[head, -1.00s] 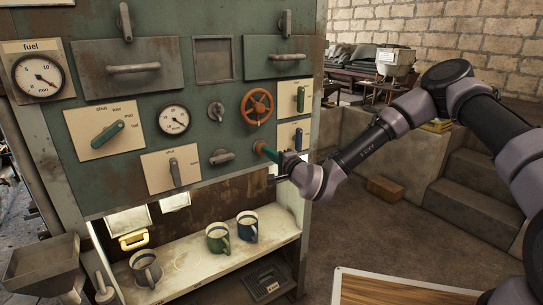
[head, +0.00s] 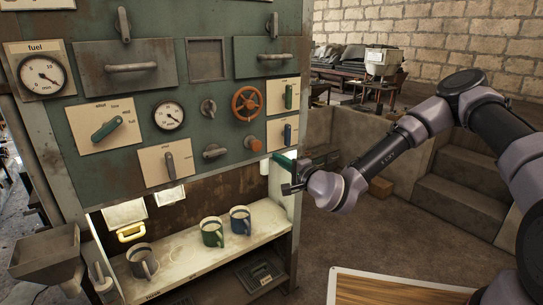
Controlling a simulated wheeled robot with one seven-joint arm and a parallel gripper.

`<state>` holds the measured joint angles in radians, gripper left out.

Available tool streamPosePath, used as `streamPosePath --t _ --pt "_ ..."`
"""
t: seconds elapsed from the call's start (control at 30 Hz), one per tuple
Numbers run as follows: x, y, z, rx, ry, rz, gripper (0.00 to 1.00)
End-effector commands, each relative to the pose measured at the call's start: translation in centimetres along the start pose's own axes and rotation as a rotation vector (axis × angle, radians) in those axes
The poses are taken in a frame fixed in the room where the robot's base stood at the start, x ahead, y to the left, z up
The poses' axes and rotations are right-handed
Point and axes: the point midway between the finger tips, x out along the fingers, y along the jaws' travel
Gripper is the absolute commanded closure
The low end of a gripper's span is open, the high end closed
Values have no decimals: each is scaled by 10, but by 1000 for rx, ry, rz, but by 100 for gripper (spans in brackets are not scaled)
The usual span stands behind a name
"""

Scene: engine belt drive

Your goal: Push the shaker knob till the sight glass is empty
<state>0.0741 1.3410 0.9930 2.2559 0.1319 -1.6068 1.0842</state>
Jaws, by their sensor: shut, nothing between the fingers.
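A small round orange-brown knob (head: 253,144), which looks like the shaker knob, sits low on the right of the green panel (head: 85,170), below the orange handwheel (head: 245,103). My gripper (head: 282,161) is shut and empty, to the right of the knob and a little lower, in front of the panel's right edge. It is apart from the knob in the picture. I cannot make out a sight glass for certain. A small bright patch (head: 264,166) shows below the knob, partly beside my gripper, and I cannot tell what it is.
Levers and dials surround the knob, with a grey handle (head: 215,151) close on its left. Below, a shelf (head: 185,262) holds a grey mug (head: 142,262), a green mug (head: 212,233) and a blue mug (head: 240,221). A wooden-topped surface (head: 400,290) stands at the front right.

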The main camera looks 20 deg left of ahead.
Motion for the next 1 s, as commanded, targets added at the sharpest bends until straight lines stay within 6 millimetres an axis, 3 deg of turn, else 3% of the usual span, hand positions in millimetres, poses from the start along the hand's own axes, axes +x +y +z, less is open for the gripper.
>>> streamPosePath --t 0.23,1.0 --pt "-23 0 0 1 -1 0 100" --pt "-24 0 0 0 -1 0 100"
